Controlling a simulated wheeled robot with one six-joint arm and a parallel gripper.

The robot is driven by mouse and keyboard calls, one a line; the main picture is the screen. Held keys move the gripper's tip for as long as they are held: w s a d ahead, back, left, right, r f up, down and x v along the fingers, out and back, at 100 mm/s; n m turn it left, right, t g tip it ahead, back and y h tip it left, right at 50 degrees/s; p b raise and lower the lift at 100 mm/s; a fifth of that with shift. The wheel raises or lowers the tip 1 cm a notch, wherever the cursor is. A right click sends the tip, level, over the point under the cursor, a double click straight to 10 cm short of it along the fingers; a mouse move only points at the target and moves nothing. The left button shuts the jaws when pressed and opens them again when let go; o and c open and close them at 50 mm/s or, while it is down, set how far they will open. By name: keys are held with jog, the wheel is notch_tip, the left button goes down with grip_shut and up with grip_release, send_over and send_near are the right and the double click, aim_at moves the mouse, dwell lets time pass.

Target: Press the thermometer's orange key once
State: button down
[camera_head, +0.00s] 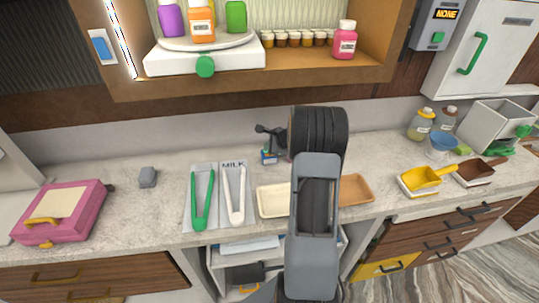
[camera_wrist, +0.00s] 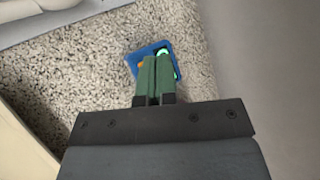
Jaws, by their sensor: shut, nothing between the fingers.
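The thermometer is a small blue device (camera_wrist: 134,66) on the speckled counter in the wrist view. A bit of orange (camera_wrist: 141,65) shows at the left of my fingers, and bright green parts show at their tip and right. The small blue item (camera_head: 268,157) beside my arm in the head view appears to be the same device. My gripper (camera_wrist: 156,58) is shut and empty, its green fingers together over the thermometer, hiding its middle. I cannot tell whether the fingertips touch it.
A milk-labelled mat (camera_head: 213,220) with green tongs (camera_head: 203,200) and white tongs (camera_head: 234,195) lies left of my arm. A cream tray (camera_head: 272,201) and a brown tray (camera_head: 355,189) flank the arm. A shelf (camera_head: 250,83) overhangs behind. The counter is clear left of the mat, around a grey block (camera_head: 148,177).

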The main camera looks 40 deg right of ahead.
jog(key=shift+f, duration=0.15)
dwell(0.6)
jog(key=shift+f+b, duration=0.3)
jog(key=shift+b, duration=0.3)
jog(key=shift+f+b, duration=0.4)
jog(key=shift+b, duration=0.05)
dwell(0.4)
jog(key=shift+r, duration=0.1)
dwell(0.4)
jog(key=shift+r+p, duration=0.55)
jog(key=shift+r, duration=0.2)
jog(key=shift+r+p, duration=1.85)
jog(key=shift+r, duration=0.65)
